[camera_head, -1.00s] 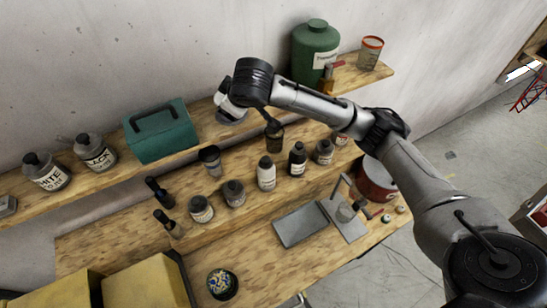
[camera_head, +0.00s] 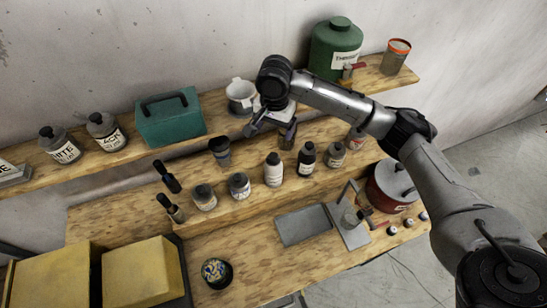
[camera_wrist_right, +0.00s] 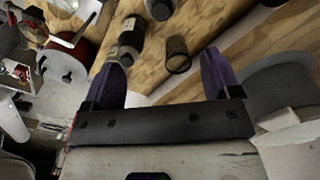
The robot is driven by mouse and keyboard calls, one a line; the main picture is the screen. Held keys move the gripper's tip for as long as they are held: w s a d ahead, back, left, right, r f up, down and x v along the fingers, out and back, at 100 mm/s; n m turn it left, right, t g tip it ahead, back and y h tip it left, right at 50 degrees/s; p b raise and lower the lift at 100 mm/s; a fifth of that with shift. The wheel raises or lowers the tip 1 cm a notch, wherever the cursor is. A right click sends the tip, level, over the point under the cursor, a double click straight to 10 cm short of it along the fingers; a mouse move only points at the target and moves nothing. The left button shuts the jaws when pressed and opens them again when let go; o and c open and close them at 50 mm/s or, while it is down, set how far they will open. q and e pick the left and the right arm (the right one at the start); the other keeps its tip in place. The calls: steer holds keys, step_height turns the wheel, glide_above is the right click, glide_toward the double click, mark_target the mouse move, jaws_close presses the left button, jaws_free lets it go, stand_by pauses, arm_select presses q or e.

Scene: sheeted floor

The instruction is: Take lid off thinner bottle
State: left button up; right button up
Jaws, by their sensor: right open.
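The green thinner bottle (camera_head: 331,58) stands upright on the upper shelf at the back right in the head view. I cannot make out the thinner bottle in that view. My left gripper is not in view.
An orange-rimmed can (camera_head: 395,57) stands right of the thinner bottle. A red pot (camera_head: 391,188) is below right. Several small bottles line the lower shelf.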

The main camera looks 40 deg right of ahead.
steer(key=p, duration=0.1)
glide_above(273, 155)
step_height(273, 155, down, 8)
steer(key=shift+s+d+f, duration=0.1)
steer(key=shift+d+f, duration=0.05)
step_height(273, 155, down, 4)
steer(key=shift+p, duration=0.75)
steer(key=shift+f, duration=0.75)
steer(key=shift+c, duration=0.5)
steer(key=c, duration=0.9)
